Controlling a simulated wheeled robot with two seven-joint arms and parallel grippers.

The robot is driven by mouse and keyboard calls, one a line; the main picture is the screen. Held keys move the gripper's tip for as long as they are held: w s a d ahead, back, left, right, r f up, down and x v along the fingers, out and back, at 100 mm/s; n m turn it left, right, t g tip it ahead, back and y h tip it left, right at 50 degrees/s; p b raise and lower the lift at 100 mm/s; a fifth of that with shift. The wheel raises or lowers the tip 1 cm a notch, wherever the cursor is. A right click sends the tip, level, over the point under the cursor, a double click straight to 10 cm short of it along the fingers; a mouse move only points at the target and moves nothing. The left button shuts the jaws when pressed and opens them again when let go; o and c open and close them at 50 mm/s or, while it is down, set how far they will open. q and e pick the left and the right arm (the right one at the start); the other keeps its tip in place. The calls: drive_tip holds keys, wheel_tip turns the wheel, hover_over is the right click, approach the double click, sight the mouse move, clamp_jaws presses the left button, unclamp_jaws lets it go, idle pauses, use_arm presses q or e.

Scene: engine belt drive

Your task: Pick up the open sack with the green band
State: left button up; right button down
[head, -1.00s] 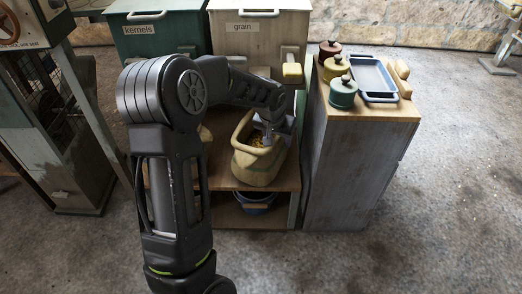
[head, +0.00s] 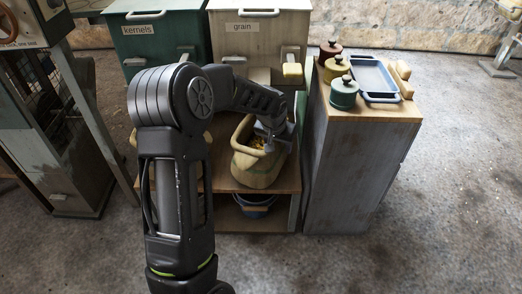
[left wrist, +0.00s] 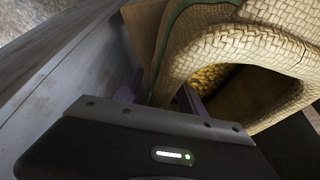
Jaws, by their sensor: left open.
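The open sack (head: 256,176), woven and tan with yellow kernels inside, stands on the shelf below the grain bin in the head view. Its woven wall and rim fill the upper right of the left wrist view (left wrist: 205,50), where a green band (left wrist: 178,22) runs along it. My left gripper (head: 268,146) is open at the right side of the sack's mouth. In the left wrist view one finger is outside the wall and the other inside the mouth, so the gripper (left wrist: 160,95) straddles the rim. My right gripper is not in view.
The grain bin (head: 258,42) and the green kernels bin (head: 152,40) stand behind. A cabinet (head: 345,170) with lidded pots and a blue tray (head: 373,77) stands close on the right. A dark bucket (head: 256,205) sits on the lower shelf. My left arm hides the shelf's left part.

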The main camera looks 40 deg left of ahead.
use_arm(q)
drive_tip(key=shift+f, duration=0.25)
idle(0.4)
clamp_jaws()
idle(0.4)
drive_tip(key=shift+d, duration=0.15)
idle(0.6)
drive_tip(key=shift+w+r, duration=0.1)
